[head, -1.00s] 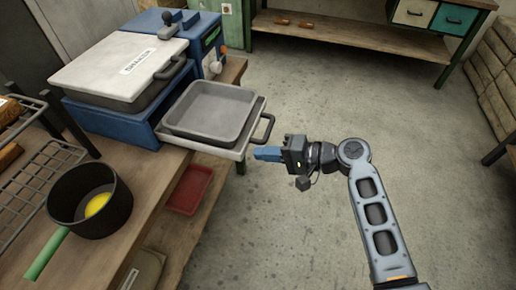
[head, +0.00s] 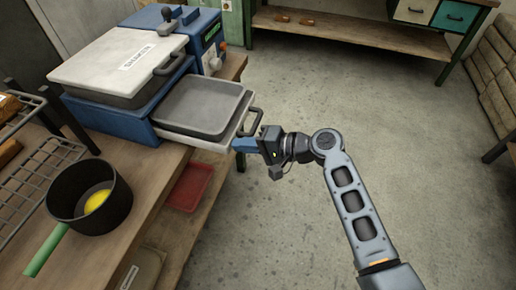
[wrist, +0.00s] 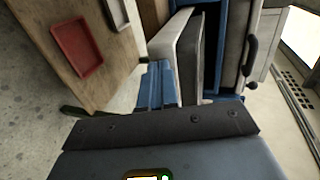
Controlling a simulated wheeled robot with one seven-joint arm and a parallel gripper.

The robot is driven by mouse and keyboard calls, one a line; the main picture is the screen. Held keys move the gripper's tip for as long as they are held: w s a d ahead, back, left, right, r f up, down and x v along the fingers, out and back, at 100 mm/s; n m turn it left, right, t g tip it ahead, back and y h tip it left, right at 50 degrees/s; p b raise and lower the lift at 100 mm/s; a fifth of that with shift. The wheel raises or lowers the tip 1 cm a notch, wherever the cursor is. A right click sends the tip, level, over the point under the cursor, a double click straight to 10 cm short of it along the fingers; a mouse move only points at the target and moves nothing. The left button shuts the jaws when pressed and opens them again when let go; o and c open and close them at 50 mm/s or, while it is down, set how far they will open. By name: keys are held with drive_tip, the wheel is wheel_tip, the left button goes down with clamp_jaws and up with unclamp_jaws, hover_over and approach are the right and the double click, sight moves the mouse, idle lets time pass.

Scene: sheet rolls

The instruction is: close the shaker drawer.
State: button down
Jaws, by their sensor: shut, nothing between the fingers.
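The shaker (head: 120,65) is a blue machine with a white lid on the bench. Its drawer (head: 196,138) is a white tray that sticks out to the right, partly open, with a grey pan (head: 200,103) on it and a dark handle (head: 252,122) on its front. My gripper (head: 238,145) is shut and empty, with its blue fingertips against or very near the drawer front, just below the handle in the picture. In the wrist view the blue fingers (wrist: 155,85) point at the white drawer (wrist: 172,38). Exact contact is hard to tell.
A black pot (head: 90,197) with a green handle and something yellow inside stands on the bench, beside a wire rack (head: 40,170). A red tray (head: 188,187) lies on the shelf below. The floor (head: 330,90) to the right is clear.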

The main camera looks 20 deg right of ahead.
drive_tip(key=b, duration=0.6)
approach(159, 126)
drive_tip(key=w+a+f, duration=0.3)
drive_tip(key=shift+w+a+f, duration=0.1)
drive_tip(key=shift+w+a, duration=0.15)
drive_tip(key=shift+a, duration=0.05)
drive_tip(key=shift+w+a+b, duration=0.4)
drive_tip(key=shift+a+b, duration=0.05)
drive_tip(key=shift+a, duration=0.2)
drive_tip(key=shift+w+a+r, duration=0.1)
drive_tip(key=shift+r, duration=0.2)
